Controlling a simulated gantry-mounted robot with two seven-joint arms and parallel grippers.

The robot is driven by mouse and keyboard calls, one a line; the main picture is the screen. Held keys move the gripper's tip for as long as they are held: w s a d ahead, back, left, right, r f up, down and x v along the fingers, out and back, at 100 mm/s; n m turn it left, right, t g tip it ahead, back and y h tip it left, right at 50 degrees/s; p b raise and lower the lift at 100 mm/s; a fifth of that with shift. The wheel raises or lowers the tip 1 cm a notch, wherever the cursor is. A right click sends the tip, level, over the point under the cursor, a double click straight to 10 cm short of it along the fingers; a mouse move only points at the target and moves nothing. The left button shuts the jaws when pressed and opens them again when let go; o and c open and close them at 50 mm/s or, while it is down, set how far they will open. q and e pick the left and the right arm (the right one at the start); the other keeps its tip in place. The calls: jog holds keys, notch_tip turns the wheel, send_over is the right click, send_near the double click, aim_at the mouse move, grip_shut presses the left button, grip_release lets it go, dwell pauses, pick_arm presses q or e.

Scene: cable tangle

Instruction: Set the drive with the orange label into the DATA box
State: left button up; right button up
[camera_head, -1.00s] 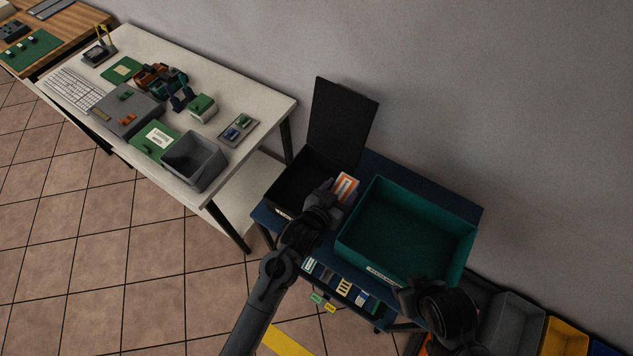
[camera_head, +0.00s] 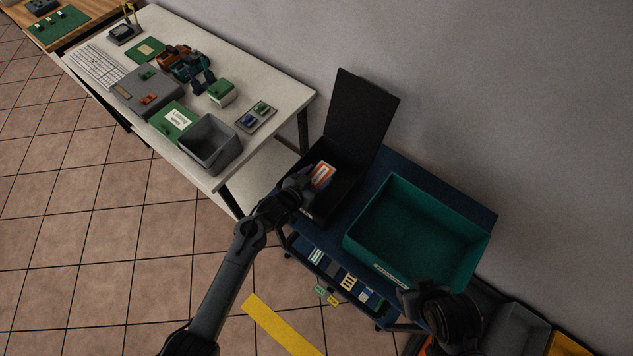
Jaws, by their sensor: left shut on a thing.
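The drive with the orange label (camera_head: 323,175) is in my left gripper (camera_head: 308,181), which is shut on it. The gripper holds it over the opening of the black box (camera_head: 343,197) with its lid raised. The lid (camera_head: 360,115) stands up at the back. The box's front label is mostly hidden by my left arm and I cannot read it. I cannot tell whether the drive touches the box floor. My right gripper (camera_head: 411,299) is low at the right, in front of the teal bin; its fingers are too dark to read.
The teal bin (camera_head: 368,213) stands right of the black box on the blue cart top (camera_head: 440,186). A lower shelf holds several small parts. The white table (camera_head: 273,122) at left carries a grey bin (camera_head: 209,146), boards and a keyboard. Yellow tape (camera_head: 280,325) marks the floor.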

aim_at(317, 183)
pick_arm(q)
jog(key=shift+f, duration=1.5)
